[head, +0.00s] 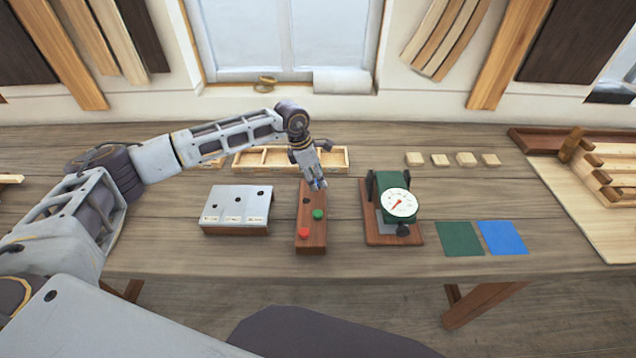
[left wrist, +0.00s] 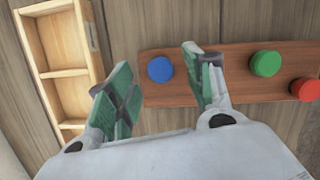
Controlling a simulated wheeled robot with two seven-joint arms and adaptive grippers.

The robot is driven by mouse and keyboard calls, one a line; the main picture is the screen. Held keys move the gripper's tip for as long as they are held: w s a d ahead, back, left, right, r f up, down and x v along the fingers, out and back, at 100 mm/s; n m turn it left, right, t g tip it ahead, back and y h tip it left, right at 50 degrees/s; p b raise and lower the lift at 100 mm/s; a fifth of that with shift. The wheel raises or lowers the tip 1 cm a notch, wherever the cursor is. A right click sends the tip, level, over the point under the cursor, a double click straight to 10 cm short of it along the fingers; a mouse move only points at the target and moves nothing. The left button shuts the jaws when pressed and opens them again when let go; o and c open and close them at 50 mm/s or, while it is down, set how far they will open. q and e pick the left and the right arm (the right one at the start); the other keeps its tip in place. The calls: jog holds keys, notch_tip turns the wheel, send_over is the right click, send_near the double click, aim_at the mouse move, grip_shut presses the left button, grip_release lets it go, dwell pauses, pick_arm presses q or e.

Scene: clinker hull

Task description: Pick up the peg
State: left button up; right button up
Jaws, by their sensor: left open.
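A brown wooden board (head: 310,247) lies on the bench and carries a red peg (head: 303,232) and a green peg (head: 318,214). A blue peg (left wrist: 160,68) shows in the left wrist view near the other end of the board. My left gripper (head: 317,183) is over the far end of the board, pointing down. In the left wrist view its green-padded fingers are apart, with the blue peg showing in the gap between them. I cannot tell how far the fingertips are above it. In the head view the gripper mostly hides the blue peg. My right gripper is not in view.
A metal-topped block with holes (head: 236,207) stands left of the board. A dial gauge on a stand (head: 398,204) is to the right. A divided wooden tray (head: 335,160) lies behind. Green (head: 460,239) and blue (head: 502,238) squares lie at the right, near the bench's front edge.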

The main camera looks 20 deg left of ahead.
pick_arm(q)
jog(key=shift+x, duration=0.85)
jog(key=c, duration=0.8)
